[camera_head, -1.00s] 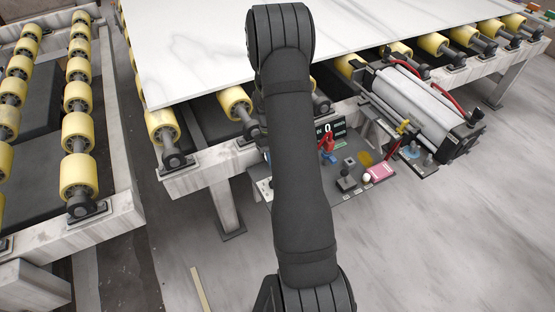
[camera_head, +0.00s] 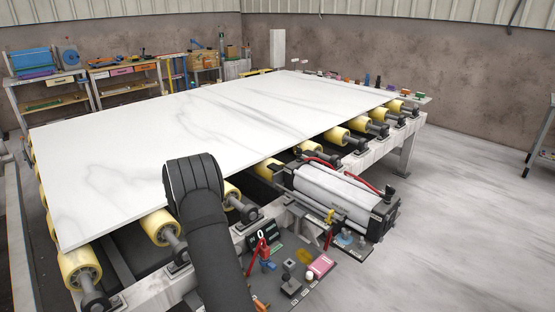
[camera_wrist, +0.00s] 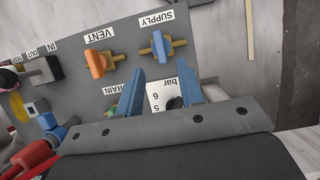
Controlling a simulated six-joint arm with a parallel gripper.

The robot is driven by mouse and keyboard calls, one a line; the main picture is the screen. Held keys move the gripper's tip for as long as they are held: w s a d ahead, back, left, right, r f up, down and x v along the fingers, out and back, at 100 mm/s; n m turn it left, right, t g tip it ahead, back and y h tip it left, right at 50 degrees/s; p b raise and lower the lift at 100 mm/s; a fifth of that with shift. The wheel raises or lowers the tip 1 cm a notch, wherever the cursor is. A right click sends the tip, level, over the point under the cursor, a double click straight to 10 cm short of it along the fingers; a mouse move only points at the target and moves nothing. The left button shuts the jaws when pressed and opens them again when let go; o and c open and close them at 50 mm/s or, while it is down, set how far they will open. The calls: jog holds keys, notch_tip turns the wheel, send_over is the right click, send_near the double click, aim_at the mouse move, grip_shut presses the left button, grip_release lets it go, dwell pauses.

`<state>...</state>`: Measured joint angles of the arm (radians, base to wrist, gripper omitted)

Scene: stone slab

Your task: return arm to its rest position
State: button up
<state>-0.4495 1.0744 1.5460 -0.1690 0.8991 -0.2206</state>
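My gripper (camera_wrist: 160,92) shows in the wrist view as two blue fingers, spread apart with nothing held between them. A white gauge (camera_wrist: 158,92) marked "bar" shows behind the gap; I cannot tell how far away it is. Upside down in this view, a grey panel (camera_wrist: 125,33) carries an orange handle (camera_wrist: 96,64) labelled VENT and a blue handle (camera_wrist: 162,46) labelled SUPPLY. Both handles stand beyond the fingertips and look clear of them. In the head view my dark arm rises from the bottom edge; my gripper is hidden there.
A large white slab (camera_head: 200,120) lies on yellow rollers (camera_head: 160,226). A cylinder unit (camera_head: 335,192) sits at its near right edge, beside a small control board (camera_head: 318,283) with coloured parts. Workbenches (camera_head: 122,68) line the back wall. Floor (camera_head: 470,230) is open at right.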

jog(key=x, duration=0.7)
jog(key=shift+s+f, duration=0.1)
